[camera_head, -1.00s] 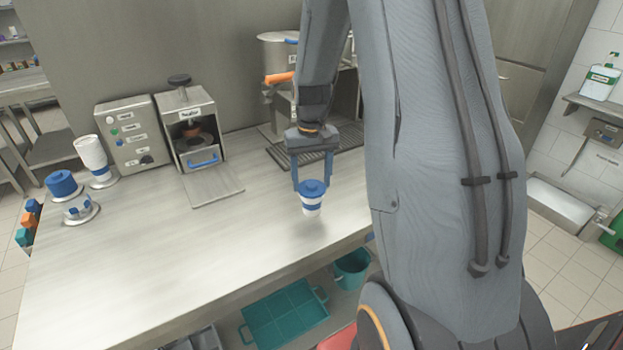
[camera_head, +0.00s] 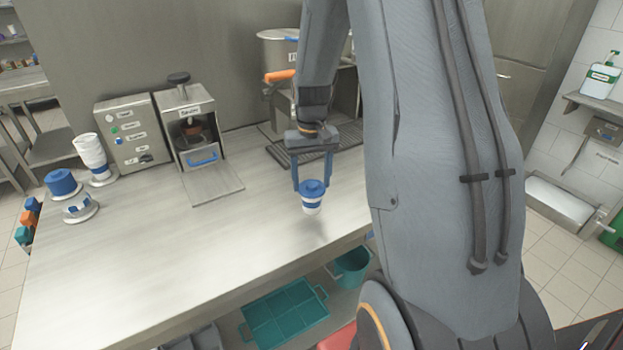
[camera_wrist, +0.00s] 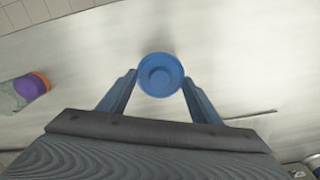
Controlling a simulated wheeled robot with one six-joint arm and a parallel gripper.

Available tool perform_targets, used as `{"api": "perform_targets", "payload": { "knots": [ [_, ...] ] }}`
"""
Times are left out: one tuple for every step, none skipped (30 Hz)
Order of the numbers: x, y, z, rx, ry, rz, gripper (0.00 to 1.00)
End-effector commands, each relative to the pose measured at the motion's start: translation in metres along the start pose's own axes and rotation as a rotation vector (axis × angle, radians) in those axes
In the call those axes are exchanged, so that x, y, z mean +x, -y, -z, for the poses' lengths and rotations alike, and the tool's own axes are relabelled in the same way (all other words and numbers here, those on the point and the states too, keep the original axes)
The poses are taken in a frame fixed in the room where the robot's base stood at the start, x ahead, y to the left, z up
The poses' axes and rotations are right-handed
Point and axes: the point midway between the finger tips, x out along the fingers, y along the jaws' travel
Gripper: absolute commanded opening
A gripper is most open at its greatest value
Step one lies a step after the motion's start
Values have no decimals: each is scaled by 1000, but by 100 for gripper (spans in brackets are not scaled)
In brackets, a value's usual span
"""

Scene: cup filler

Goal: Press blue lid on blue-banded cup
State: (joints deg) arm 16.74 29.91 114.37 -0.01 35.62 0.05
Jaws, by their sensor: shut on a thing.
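A white cup with a blue band (camera_head: 312,206) is at the front middle of the steel counter, with a blue lid (camera_head: 312,187) on its top. My gripper (camera_head: 312,186) is shut on it, one finger on each side near the lid's height. In the wrist view the round blue lid (camera_wrist: 160,75) lies between my fingertips (camera_wrist: 160,78) and hides the cup below. I cannot tell whether the lid is fully seated, or whether the cup's base touches the counter.
A stack of blue lids (camera_head: 61,182) and a stack of white cups (camera_head: 91,155) stand at the left. A steel machine (camera_head: 190,125) with a blue-handled drawer stands at the back, with a large pot (camera_head: 278,50) right of it. A teal crate (camera_head: 285,313) sits below the counter.

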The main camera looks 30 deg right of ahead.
Motion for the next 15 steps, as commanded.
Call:
{"api": "perform_targets", "payload": {
  "knots": [
    [2, 0, -2, 0, 4, 0, 38],
    [2, 0, -2, 0, 4, 0, 64],
    [2, 0, -2, 0, 4, 0, 70],
    [2, 0, -2, 0, 4, 0, 75],
    [2, 0, -1, 0, 4, 0, 80],
    [2, 0, -1, 0, 4, 0, 80],
    [2, 0, -1, 0, 3, 0, 80],
    [2, 0, -1, 0, 3, 0, 80],
    [2, 0, -1, 0, 3, 0, 80],
    [1, 0, -1, 0, 3, 0, 80],
    [1, 0, -1, 0, 3, 0, 80],
    [1, 0, -1, 0, 3, 0, 80],
    [1, 0, -1, 0, 2, 0, 80],
    [0, 0, -1, 0, 2, 0, 80],
    [-2, 0, 0, 0, 1, 0, 80]
  ]
}}
